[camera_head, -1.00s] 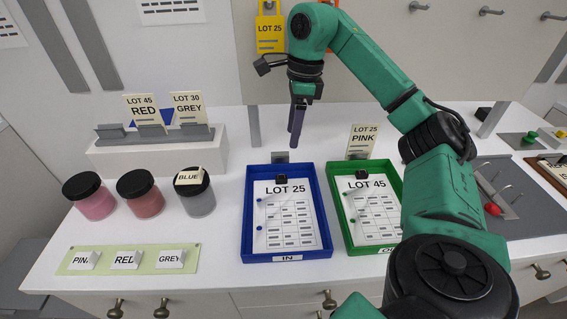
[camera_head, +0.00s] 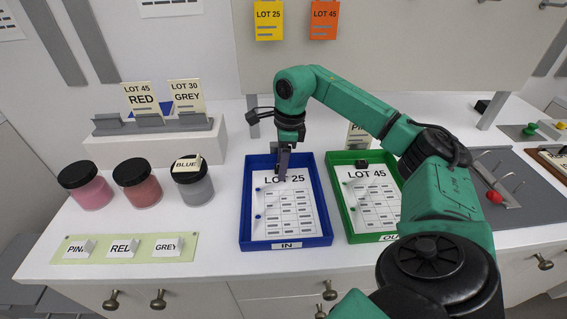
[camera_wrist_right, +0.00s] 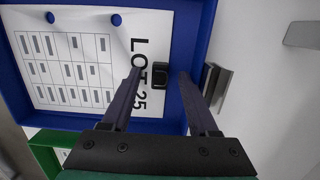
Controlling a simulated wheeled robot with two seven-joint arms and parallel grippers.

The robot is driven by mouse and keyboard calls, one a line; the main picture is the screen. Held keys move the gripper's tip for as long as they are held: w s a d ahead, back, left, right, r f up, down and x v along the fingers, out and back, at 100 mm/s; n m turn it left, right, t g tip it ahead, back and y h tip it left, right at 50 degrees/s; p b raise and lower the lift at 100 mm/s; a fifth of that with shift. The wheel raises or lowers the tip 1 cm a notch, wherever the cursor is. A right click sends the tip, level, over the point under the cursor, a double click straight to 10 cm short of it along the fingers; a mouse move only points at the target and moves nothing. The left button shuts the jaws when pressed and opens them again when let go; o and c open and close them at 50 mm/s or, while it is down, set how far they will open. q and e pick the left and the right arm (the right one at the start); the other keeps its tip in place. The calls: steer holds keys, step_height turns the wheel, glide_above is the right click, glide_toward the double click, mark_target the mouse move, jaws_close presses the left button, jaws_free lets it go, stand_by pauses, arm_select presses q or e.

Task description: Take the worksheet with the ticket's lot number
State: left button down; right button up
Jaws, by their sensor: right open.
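The LOT 25 worksheet (camera_head: 283,213) lies in the blue IN tray (camera_head: 244,210); its heading and table also show in the right wrist view (camera_wrist_right: 75,65). The LOT 45 worksheet (camera_head: 372,205) lies in the green tray (camera_head: 346,232) to the right. My right gripper (camera_head: 283,174) is over the top end of the LOT 25 worksheet. In the right wrist view its two open fingers stand either side of a black knob (camera_wrist_right: 161,88) at that sheet's heading end. No contact with the knob can be made out. My left gripper is not in view.
A yellow LOT 25 tag (camera_head: 269,20) and an orange LOT 45 tag (camera_head: 323,20) hang on the wall. A LOT 25 PINK card (camera_head: 357,134) stands partly hidden behind my right arm. Pink (camera_head: 86,187), red (camera_head: 137,184) and grey (camera_head: 192,183) jars stand left of the trays.

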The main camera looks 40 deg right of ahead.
jaws_close()
